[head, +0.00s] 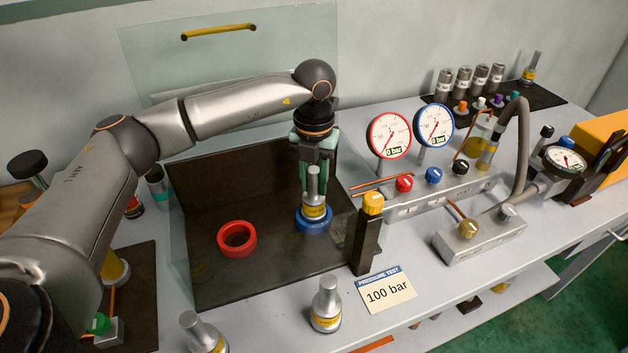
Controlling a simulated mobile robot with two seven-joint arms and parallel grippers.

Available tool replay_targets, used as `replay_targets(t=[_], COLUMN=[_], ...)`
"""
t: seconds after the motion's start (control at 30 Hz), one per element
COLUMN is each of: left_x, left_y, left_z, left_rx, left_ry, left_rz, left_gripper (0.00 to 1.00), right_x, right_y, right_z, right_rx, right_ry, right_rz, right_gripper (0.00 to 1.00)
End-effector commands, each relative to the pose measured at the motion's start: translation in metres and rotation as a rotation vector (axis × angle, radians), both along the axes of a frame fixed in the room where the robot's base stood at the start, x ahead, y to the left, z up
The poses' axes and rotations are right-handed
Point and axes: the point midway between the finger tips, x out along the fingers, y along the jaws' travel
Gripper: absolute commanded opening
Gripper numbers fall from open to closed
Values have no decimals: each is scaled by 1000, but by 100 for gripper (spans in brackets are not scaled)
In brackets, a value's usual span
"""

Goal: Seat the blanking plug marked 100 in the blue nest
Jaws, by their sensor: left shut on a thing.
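A grey blanking plug (314,189) with a yellow band stands upright at the blue nest (313,226), a ring on the dark tray (262,280). Its lower end overlaps the ring, and I cannot tell whether it is fully down in it. The number on its band is too small to read. My left gripper (317,172) points down and is shut on the plug's upper stem. The red nest (237,238) to the left is empty. Two similar plugs stand at the front, one by the card (326,305) and one further left (203,336). My right gripper is out of view.
A clear panel with a yellow handle (219,32) stands behind the tray. A dark post with a yellow knob (373,203) stands close right of the blue nest. A card (388,290) reads "100 bar". Gauges (389,136) and a valve block (430,188) lie further right.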

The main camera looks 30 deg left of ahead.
Motion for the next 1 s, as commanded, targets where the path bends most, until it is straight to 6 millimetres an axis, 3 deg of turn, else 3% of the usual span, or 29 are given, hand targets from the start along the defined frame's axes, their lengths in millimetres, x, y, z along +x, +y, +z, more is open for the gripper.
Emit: replay_targets(t=[0.37,0.4,0.63,1.0], left_x=[1,0,0,1], left_y=[0,0,0,0], left_z=[-6,-7,-6,1], left_rx=[0,0,0,0], left_ry=[-3,-2,-2,-4], left_rz=[1,1,0,0], left_gripper=[0,34,60,61], right_x=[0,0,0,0], right_y=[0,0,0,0], right_z=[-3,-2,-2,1], right_rx=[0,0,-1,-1], right_ry=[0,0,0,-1], right_rz=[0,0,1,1], right_gripper=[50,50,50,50])
